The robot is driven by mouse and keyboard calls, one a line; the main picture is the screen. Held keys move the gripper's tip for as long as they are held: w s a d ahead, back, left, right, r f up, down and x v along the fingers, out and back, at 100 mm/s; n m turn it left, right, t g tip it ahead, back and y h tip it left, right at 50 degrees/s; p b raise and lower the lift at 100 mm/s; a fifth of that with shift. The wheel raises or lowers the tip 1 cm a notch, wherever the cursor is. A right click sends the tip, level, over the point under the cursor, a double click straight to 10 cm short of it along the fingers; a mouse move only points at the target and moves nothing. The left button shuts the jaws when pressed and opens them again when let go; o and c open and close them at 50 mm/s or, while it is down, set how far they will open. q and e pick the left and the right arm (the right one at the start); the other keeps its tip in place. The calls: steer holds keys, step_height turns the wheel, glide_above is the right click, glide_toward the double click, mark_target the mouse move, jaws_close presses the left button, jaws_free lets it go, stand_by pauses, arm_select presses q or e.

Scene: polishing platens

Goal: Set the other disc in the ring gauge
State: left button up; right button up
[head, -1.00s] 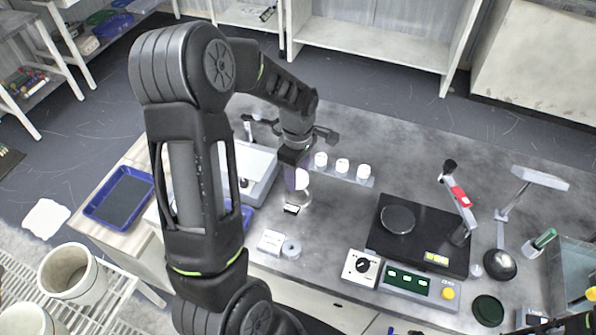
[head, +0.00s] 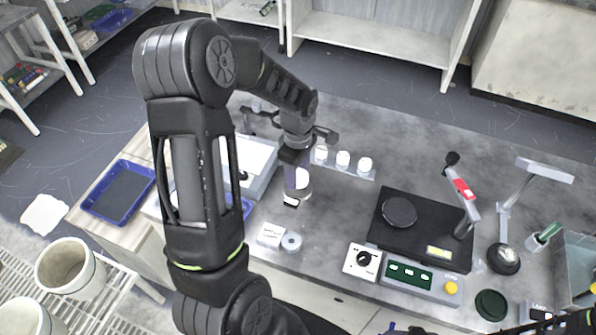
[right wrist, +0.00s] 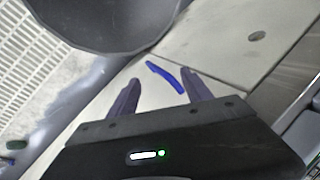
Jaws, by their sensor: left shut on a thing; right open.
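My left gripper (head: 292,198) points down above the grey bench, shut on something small. The held thing is mostly hidden by the fingers, and I cannot make out its shape. A small round grey piece with a hole (head: 291,245), which looks like the ring gauge, lies on the bench just below the gripper in the picture, apart from it. A flat white block (head: 270,235) sits against its left side. I cannot tell whether a disc is in the ring. My right gripper (right wrist: 162,80) shows in the right wrist view, fingers apart and empty.
Several white cylinders (head: 343,160) stand in a row behind the gripper. A black polishing machine (head: 382,236) with a round platen (head: 399,210) is to the right, a white dial box (head: 361,263) in front. Open bench lies between gripper and machine.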

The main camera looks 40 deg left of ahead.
arm_select(q)
steer(key=shift+f+b, duration=1.35)
steer(key=shift+f, duration=0.05)
stand_by(1.5)
stand_by(0.4)
steer(key=o, duration=1.5)
steer(key=shift+o, duration=0.2)
steer(key=shift+r, duration=0.2)
step_height(320, 180, up, 6)
steer(key=p, duration=0.5)
steer(key=shift+r, duration=0.25)
steer(key=shift+r+p, duration=0.35)
steer(key=shift+r, duration=0.15)
steer(key=shift+f, duration=0.1)
